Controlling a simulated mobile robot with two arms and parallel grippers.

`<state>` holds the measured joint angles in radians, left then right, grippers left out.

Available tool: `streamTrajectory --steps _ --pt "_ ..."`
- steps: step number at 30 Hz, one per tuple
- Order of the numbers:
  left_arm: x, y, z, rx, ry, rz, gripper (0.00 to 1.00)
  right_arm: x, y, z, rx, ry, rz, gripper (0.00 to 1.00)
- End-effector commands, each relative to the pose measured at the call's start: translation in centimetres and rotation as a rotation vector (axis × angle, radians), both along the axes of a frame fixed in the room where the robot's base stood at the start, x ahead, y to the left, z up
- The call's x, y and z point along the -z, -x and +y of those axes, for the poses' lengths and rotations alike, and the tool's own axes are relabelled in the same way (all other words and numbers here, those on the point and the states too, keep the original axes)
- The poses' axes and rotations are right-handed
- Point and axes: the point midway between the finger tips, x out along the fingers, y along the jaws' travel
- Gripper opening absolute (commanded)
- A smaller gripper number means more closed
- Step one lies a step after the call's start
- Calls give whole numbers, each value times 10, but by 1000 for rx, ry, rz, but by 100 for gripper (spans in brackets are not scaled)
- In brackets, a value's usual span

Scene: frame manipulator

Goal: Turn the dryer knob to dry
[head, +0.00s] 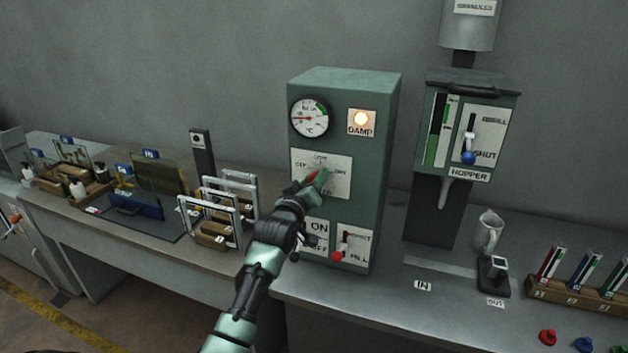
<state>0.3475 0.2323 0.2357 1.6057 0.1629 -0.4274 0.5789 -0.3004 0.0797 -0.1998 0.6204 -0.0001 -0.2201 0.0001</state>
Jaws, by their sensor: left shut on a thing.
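The dryer (348,88) is a tall green cabinet standing on the bench in the middle of the head view. Its white dial plate (340,184) carries several labels, one of them at the right reading like "DRY". My left gripper (318,180) is at the plate, shut on the dryer knob, which is mostly hidden behind the fingers. A red-tipped part shows beside the fingers; I cannot tell clearly where the knob points. My right gripper is not in view.
Below the dial are an ON/OFF panel (315,234) and a red-knobbed lever (338,255). Several white frames (232,205) stand close on the left.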

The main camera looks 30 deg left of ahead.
Motion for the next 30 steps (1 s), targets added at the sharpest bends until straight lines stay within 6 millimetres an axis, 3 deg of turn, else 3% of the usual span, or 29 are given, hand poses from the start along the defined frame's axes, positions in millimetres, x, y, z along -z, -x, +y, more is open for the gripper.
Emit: streamTrajectory --steps 2,3,5,17,30 --pt "-6 0 1 -2 -6 -9 0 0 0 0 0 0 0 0" --pt "-6 0 1 -3 -7 -10 42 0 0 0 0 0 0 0" --pt "-5 0 1 -2 -6 -9 59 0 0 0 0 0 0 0" --pt "0 4 -1 -1 -2 -3 59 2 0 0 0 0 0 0" --pt "1 64 -15 -1 -3 -4 59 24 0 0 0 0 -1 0"
